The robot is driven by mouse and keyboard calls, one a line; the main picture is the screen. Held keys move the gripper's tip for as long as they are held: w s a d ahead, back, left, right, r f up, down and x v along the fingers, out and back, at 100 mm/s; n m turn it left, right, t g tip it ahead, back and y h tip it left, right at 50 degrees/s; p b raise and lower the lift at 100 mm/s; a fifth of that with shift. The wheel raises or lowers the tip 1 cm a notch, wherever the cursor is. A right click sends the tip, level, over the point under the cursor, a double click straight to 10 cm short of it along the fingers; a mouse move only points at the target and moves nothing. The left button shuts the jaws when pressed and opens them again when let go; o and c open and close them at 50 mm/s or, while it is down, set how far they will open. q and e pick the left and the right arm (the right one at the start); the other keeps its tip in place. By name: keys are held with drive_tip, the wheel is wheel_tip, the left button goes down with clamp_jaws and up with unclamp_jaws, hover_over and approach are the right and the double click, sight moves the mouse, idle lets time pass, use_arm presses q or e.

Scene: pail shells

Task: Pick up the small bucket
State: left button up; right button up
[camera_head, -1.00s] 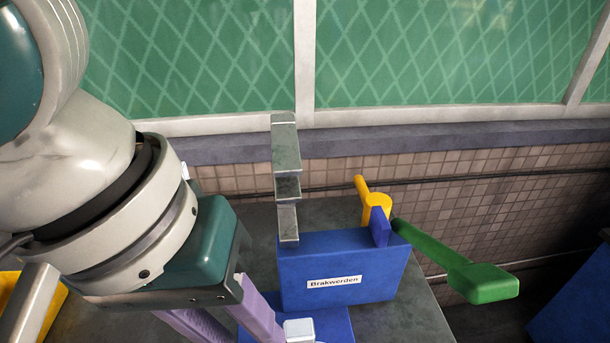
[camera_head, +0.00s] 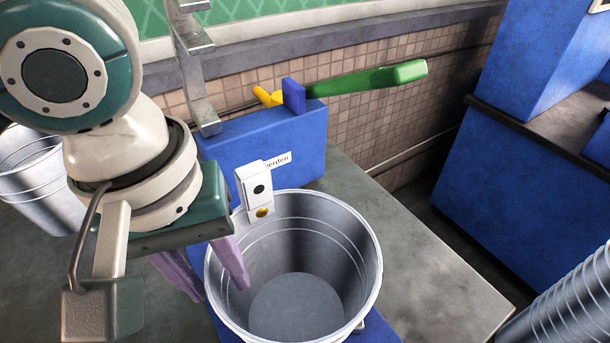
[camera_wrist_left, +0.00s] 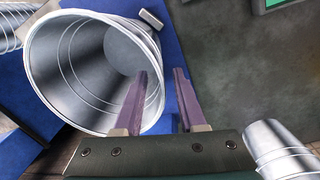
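A grey metal bucket (camera_head: 310,282) stands upright on a blue base at the front of the table, its mouth open and empty. It also shows in the left wrist view (camera_wrist_left: 88,75). My left gripper (camera_head: 221,291) is open at its left rim. One purple finger is on the inner side of the wall and the other outside; in the left wrist view the fingers (camera_wrist_left: 161,72) stand apart with the rim side between or beside them. Contact cannot be told. Another metal bucket (camera_head: 42,180) stands at the left behind my arm. My right gripper is not in view.
A blue box (camera_head: 300,140) with a label, a yellow piece (camera_head: 266,97) and a green handle (camera_head: 365,82) stands behind the bucket. Stacked metal buckets (camera_head: 570,305) are at the lower right. Grey table surface (camera_head: 430,270) right of the bucket is bare.

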sight(226, 291)
use_arm(q)
wheel_tip(226, 291, down, 4)
drive_tip(key=shift+w+d+r, duration=0.1)
drive_tip(key=shift+d+r, duration=0.05)
drive_tip(key=shift+r, duration=0.05)
clamp_jaws()
idle(1.4)
